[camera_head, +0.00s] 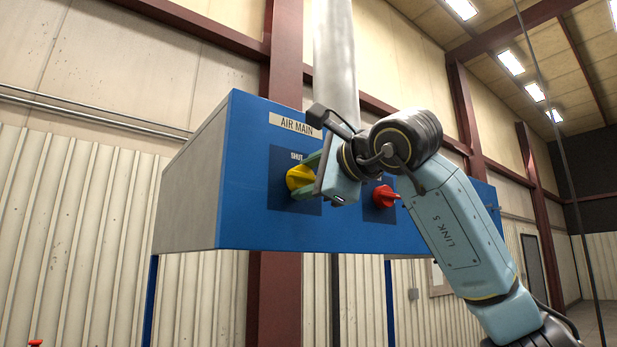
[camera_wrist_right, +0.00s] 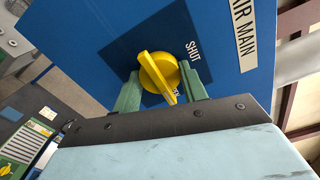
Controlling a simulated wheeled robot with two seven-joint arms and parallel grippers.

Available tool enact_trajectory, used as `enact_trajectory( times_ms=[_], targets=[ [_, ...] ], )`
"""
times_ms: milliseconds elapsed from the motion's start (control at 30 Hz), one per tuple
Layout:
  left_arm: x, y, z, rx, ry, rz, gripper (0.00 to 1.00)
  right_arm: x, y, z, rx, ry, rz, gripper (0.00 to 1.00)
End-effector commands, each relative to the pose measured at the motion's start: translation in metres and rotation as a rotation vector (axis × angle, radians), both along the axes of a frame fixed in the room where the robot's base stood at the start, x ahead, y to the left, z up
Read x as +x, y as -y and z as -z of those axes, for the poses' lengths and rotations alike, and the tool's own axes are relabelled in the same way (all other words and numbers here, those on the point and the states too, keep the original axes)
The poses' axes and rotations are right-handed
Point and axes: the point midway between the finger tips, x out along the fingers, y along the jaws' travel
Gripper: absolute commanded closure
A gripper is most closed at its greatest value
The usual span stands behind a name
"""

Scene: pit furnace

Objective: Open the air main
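The yellow knob (camera_head: 300,178) is on the front of the blue air main panel (camera_head: 245,150), under the AIR MAIN label (camera_head: 295,125). SHUT is readable above it; other lettering is partly hidden. My right gripper (camera_head: 312,176) is at the knob. In the right wrist view, the yellow knob (camera_wrist_right: 160,72) lies between the two green fingers (camera_wrist_right: 160,88), one on each side, with its raised bar slanting down toward the gripper. The fingers stand apart, with gaps beside the bar; firm contact is not visible. My left gripper is not in view.
A red knob (camera_head: 385,196) sits to the right on the same blue panel, close to my right arm. A grey vertical pipe (camera_head: 335,60) rises behind the box. Rust-red steel columns and a ribbed wall stand behind.

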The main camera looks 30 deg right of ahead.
Motion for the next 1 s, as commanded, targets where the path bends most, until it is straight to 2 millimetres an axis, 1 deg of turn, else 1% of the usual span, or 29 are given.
enact_trajectory(
  times_ms=[33, 133, 167, 433, 567, 667, 900, 1000],
  targets=[
    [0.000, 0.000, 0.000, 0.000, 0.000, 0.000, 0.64, 0.000, 0.000, 0.000, 0.002, -0.002, -0.001, 0.51],
    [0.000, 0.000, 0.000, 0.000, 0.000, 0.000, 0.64, 0.000, 0.000, 0.000, 0.001, -0.001, 0.000, 0.38],
    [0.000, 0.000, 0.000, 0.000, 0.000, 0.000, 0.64, 0.000, 0.000, 0.000, 0.001, -0.001, 0.000, 0.36],
    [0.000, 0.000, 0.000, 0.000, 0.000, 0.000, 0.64, -0.001, 0.000, 0.000, 0.000, 0.000, 0.000, 0.36],
    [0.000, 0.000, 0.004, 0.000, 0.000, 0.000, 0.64, -0.010, 0.001, 0.000, -0.001, 0.002, 0.000, 0.36],
    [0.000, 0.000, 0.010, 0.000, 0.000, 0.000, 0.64, -0.027, 0.003, 0.001, -0.001, 0.005, 0.001, 0.36],
    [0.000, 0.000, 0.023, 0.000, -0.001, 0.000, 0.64, -0.082, 0.007, 0.001, -0.002, 0.005, 0.000, 0.36],
    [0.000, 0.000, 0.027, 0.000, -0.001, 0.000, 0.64, -0.102, 0.008, 0.001, 0.000, 0.003, 0.000, 0.36]
  ],
)
